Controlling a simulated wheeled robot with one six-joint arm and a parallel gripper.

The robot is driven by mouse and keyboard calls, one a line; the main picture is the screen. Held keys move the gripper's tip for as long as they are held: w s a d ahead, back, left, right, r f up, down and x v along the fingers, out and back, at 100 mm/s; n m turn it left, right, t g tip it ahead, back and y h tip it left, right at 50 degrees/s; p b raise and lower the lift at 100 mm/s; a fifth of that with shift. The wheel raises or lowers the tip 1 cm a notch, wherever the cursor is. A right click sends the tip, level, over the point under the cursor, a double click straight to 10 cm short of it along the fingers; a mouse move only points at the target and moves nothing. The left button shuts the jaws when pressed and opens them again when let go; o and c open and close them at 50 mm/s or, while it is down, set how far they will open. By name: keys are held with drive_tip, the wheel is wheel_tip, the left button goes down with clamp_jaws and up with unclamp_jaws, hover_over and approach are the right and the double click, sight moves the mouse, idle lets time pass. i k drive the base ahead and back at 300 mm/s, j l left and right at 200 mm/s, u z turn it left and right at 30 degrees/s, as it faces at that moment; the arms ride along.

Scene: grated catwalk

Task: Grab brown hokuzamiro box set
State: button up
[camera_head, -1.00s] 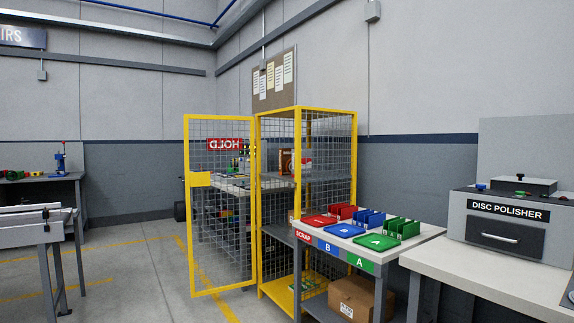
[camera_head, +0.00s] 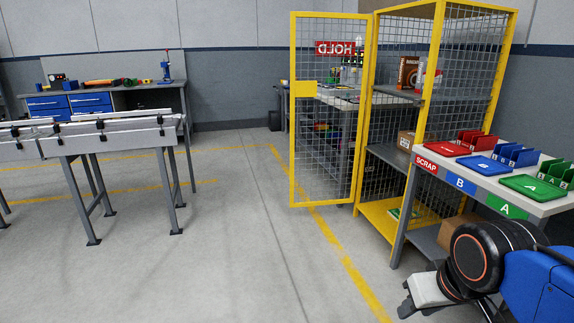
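A brown box (camera_head: 408,72) with pale lettering too small to read stands upright on the upper shelf of the yellow mesh cage (camera_head: 366,110). A white and red item (camera_head: 430,78) stands just right of it. Mesh partly covers both. A cardboard-brown box (camera_head: 405,140) with a white label sits on the cage's middle shelf. I cannot tell by lettering which is the named set. My gripper (camera_head: 408,303) is at the lower right, low in front of the sorting table and well apart from the cage. Its fingers are too unclear to tell open from shut.
The cage's mesh door (camera_head: 330,125) stands swung open to the left. A sorting table (camera_head: 480,190) with red, blue and green trays is at right, a carton (camera_head: 458,232) beneath it. A conveyor (camera_head: 110,135) stands at left. The floor between is clear.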

sight(408, 66)
drive_tip(key=i+j+u, duration=0.1)
drive_tip(key=i+u, duration=0.2)
drive_tip(key=i, duration=1.35)
